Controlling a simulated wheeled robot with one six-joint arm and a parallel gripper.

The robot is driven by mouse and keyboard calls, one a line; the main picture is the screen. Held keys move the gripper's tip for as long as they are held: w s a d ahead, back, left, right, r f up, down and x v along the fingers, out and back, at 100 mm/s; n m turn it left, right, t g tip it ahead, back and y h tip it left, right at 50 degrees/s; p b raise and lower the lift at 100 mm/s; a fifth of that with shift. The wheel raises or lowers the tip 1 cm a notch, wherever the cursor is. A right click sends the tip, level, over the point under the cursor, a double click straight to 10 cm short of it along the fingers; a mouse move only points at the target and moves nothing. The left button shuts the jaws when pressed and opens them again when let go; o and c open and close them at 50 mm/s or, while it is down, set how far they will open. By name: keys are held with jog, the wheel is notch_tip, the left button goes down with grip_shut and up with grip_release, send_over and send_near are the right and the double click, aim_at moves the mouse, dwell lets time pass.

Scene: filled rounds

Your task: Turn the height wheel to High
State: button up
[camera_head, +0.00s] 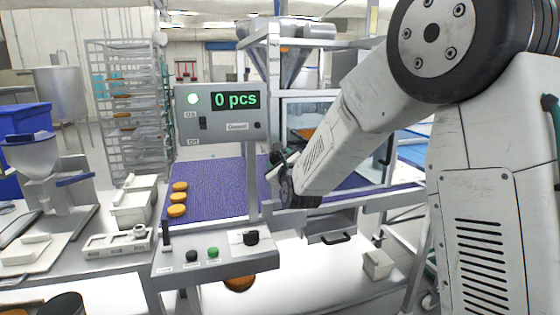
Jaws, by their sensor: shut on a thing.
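The machine's grey display box (222,113) stands left of my gripper and shows "0 pcs" with a lit green lamp.
Several orange rounds (178,197) lie on the purple belt (222,180). The front control panel (215,257) carries a green button, black buttons and a black knob (251,238). A steel hopper (282,55) and clear guard stand behind. A wire rack (130,110) is back left.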

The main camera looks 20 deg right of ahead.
jog(key=m, duration=0.5)
jog(key=shift+a+f, duration=0.1)
jog(key=shift+m, duration=0.3)
dwell(0.4)
jog(key=o, duration=1)
jog(key=shift+c, duration=0.2)
jog(key=shift+s, duration=0.1)
jog(key=s, duration=0.7)
jog(key=shift+s+a, duration=0.25)
jog(key=shift+s, duration=0.1)
